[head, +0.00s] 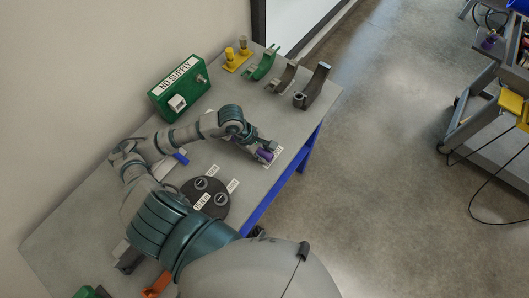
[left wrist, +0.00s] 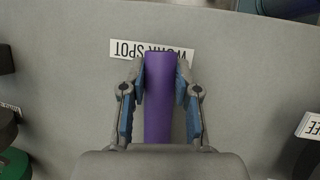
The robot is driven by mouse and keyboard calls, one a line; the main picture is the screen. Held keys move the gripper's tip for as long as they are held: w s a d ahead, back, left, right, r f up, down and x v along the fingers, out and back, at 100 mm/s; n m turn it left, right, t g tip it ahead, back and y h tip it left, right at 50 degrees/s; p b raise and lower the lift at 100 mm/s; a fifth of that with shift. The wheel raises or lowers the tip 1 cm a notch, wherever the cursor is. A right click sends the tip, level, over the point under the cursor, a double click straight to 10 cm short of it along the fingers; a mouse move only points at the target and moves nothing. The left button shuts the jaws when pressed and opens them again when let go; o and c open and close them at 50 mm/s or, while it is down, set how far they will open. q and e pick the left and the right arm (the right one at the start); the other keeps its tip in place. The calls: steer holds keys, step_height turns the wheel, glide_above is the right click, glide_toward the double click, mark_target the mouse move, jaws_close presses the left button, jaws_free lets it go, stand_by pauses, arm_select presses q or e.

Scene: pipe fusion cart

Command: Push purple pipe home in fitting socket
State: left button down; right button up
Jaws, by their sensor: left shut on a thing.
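The purple pipe (head: 264,154) is at the work spot label near the right edge of the grey bench. My left gripper (head: 266,147) is shut on it. In the left wrist view the pipe (left wrist: 160,95) runs upright in the picture between the blue-padded fingers of the left gripper (left wrist: 160,80). The fingertips press its sides near the far end, which overlaps the white work spot label (left wrist: 125,48). The near end is hidden behind the gripper body. I cannot make out a fitting socket at the pipe. My right gripper is not in view.
A cart (head: 475,125) with a purple item (head: 488,41) stands at the right across clear floor.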

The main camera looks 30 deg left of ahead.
arm_select(q)
steer(key=shift+a+b, duration=0.6)
steer(key=shift+a, duration=0.75)
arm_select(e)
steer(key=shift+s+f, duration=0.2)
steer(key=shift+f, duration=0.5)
arm_select(q)
steer(key=shift+a+f+b, duration=0.1)
steer(key=shift+a+b, duration=0.3)
steer(key=shift+a, duration=0.65)
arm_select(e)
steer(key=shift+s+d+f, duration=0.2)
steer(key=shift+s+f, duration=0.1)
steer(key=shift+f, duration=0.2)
arm_select(q)
steer(key=c, duration=0.8)
jaws_free()
steer(key=shift+o, duration=0.2)
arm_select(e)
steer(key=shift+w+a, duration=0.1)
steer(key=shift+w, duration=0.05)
